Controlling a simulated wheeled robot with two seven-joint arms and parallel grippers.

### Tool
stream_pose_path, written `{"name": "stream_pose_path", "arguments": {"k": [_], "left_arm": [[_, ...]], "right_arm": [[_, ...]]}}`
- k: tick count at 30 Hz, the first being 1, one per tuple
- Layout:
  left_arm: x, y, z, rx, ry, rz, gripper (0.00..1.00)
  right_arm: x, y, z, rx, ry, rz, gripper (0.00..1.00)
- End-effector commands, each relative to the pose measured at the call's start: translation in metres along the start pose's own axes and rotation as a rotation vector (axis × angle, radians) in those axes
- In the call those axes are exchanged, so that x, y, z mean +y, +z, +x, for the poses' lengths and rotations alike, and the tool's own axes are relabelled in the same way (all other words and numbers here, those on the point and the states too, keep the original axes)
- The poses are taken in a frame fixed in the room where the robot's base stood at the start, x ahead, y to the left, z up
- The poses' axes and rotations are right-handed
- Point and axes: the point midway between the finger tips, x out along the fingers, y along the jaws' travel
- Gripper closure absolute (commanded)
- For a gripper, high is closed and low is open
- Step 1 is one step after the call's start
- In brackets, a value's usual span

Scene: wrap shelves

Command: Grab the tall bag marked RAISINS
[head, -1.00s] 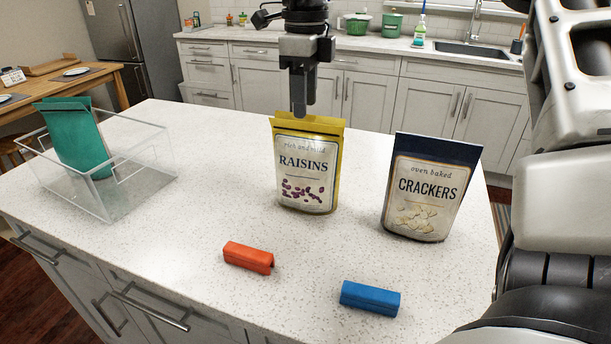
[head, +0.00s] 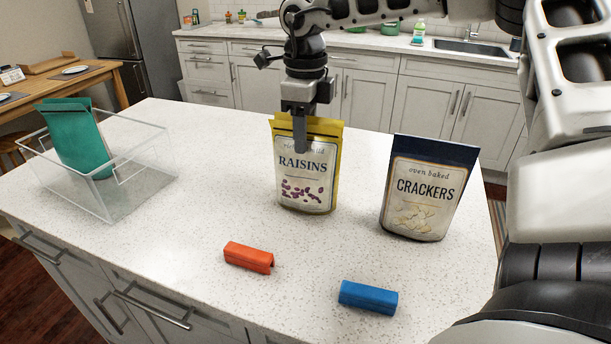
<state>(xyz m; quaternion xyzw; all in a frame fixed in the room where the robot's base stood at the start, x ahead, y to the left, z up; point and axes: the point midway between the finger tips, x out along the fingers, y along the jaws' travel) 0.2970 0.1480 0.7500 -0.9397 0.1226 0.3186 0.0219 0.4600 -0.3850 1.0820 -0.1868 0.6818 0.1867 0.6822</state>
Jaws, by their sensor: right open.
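The tall RAISINS bag (head: 306,180) is yellow with a cream label and stands upright on the white speckled counter. My right gripper (head: 300,145) points straight down at the top of the bag. Its near finger overlaps the bag's upper front in the picture. The far finger is hidden, so I cannot tell whether the bag's top edge lies between the fingers. The gripper is open and the bag stands on the counter. My left gripper is not in view.
A dark-topped CRACKERS bag (head: 427,190) stands to the right. An orange clip (head: 248,257) and a blue clip (head: 368,297) lie in front. A clear bin (head: 140,170) holding a teal bag (head: 75,140) stands at the left. The counter's (head: 200,215) middle left is clear.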

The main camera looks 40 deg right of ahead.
Motion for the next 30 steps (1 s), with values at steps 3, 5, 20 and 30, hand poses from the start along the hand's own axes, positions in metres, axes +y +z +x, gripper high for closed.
{"name": "stream_pose_path", "arguments": {"k": [3, 5, 20, 30], "left_arm": [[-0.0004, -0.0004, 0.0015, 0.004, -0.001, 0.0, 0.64], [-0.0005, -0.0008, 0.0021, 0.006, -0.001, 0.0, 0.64], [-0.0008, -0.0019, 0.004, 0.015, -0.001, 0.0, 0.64], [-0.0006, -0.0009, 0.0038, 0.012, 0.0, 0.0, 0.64]], "right_arm": [[-0.0001, 0.0, 0.0014, 0.0, -0.001, 0.0, 0.55], [-0.0002, 0.0, 0.0022, 0.0, -0.001, 0.0, 0.55], [-0.0002, 0.0, 0.0044, 0.0, -0.001, 0.0, 0.55], [-0.0002, 0.0003, 0.0039, -0.001, -0.001, 0.0, 1.0]]}}
